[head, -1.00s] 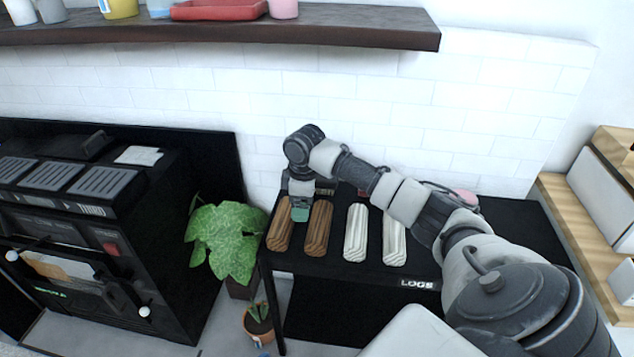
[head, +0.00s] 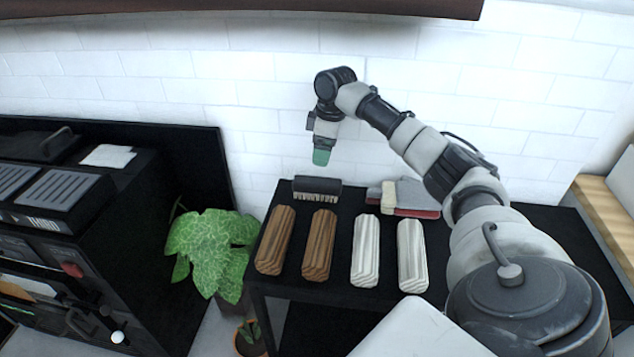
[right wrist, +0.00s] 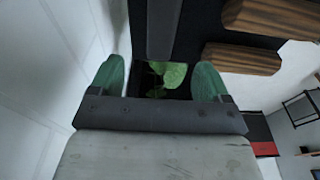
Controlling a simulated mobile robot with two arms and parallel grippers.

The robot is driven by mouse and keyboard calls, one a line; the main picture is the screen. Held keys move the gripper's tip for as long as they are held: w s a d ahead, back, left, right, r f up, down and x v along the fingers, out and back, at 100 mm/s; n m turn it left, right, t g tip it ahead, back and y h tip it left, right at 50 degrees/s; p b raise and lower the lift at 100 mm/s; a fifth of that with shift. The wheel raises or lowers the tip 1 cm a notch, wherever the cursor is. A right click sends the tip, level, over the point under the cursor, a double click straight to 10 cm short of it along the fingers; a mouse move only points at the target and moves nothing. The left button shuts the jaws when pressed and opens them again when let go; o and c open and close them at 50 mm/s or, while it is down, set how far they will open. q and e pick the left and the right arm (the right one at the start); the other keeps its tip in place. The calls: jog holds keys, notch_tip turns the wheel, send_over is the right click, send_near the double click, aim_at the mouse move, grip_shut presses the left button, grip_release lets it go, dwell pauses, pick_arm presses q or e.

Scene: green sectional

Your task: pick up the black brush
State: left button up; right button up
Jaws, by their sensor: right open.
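The black brush (head: 317,188) lies on the black table near the white tiled wall, its long side running left to right, with pale bristles along its front. My right gripper (head: 321,158) hangs above and just behind the brush in the head view, pointing down, apart from it. In the right wrist view its green fingertips (right wrist: 158,80) are spread wide with nothing held. A dark grey bar, which looks like the brush (right wrist: 164,28), shows ahead between the finger lines. My left gripper is not in view.
Two brown logs (head: 319,245) and two whitish logs (head: 366,250) lie in front of the brush. A grey and red item (head: 412,196) lies to its right. A leafy plant (head: 212,250) stands left of the table. The tiled wall is close behind.

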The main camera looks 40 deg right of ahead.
aim_at(318, 180)
notch_tip(318, 180, down, 2)
jog(key=shift+w+d+f+b, duration=0.1)
jog(key=shift+f+b, duration=0.05)
jog(key=shift+b, duration=0.45)
jog(key=f, duration=0.3)
jog(key=f+b, duration=0.1)
jog(key=f, duration=0.1)
jog(key=shift+w+a+f, duration=0.3)
jog(key=shift+w, duration=0.05)
jog(key=f, duration=0.3)
jog(key=f+b, duration=0.1)
jog(key=f, duration=0.1)
jog(key=shift+w+a, duration=0.15)
jog(key=shift+a, duration=0.25)
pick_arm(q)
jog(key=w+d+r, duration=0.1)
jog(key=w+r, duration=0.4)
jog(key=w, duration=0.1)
pick_arm(e)
jog(key=shift+c, duration=0.2)
jog(key=c, duration=1)
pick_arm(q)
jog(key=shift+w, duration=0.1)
pick_arm(e)
jog(key=shift+r, duration=0.1)
